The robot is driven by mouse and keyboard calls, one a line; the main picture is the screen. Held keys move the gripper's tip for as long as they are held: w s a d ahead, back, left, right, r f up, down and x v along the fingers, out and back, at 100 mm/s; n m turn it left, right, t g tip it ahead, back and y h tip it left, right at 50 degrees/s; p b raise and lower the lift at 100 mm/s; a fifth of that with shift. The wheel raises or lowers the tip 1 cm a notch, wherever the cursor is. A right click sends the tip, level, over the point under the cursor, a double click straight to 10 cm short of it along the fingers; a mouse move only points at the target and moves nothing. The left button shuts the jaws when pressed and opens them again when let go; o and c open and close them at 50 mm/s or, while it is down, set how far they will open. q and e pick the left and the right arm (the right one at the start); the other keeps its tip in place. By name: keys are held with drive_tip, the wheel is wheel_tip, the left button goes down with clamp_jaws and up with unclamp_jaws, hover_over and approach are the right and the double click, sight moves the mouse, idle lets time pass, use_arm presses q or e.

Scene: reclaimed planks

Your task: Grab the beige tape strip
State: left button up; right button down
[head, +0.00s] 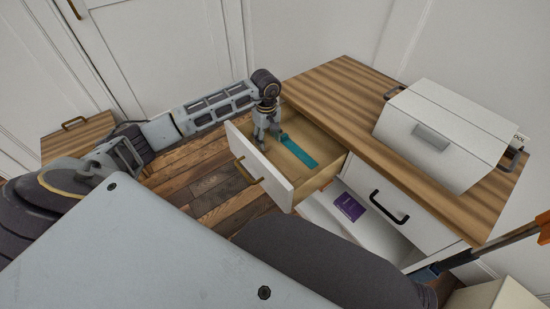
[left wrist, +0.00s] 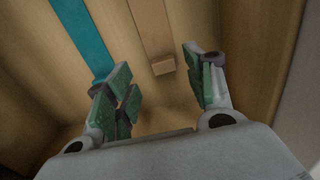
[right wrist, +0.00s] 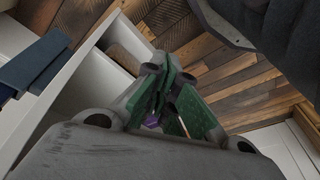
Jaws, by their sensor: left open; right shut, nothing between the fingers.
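The beige tape strip (left wrist: 152,28) lies in the open upper drawer, seen in the left wrist view. It is a flat tan band with a small thicker block at its near end. In the head view I cannot tell it from the wooden drawer floor. My left gripper (left wrist: 153,85) is open inside the drawer, its fingers on either side of the strip's near end, with nothing between them; it also shows in the head view (head: 266,143). My right gripper (right wrist: 165,85) is shut and empty, away from the strip, above the lower drawer area.
A teal strip (head: 298,152) lies beside the beige one, left of it in the left wrist view. The drawer's white front (head: 262,172) and side walls surround my left gripper. A white box (head: 445,135) stands on the cabinet top. A purple item (head: 349,207) lies in a lower open drawer.

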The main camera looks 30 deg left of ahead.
sight(267, 146)
use_arm(q)
drive_tip(key=shift+s+a+f+b, duration=0.15)
drive_tip(key=shift+f+b, duration=0.25)
drive_tip(key=shift+f, duration=1.55)
use_arm(e)
drive_tip(key=shift+w+a+r, duration=0.1)
drive_tip(key=shift+a+r, duration=0.05)
drive_tip(key=shift+r, duration=0.8)
drive_tip(key=shift+s+f, duration=0.15)
drive_tip(key=shift+s, duration=0.05)
use_arm(q)
drive_tip(key=c, duration=0.7)
drive_tip(key=shift+c, duration=0.8)
use_arm(e)
drive_tip(key=shift+w+r, duration=0.25)
drive_tip(key=shift+w, duration=0.2)
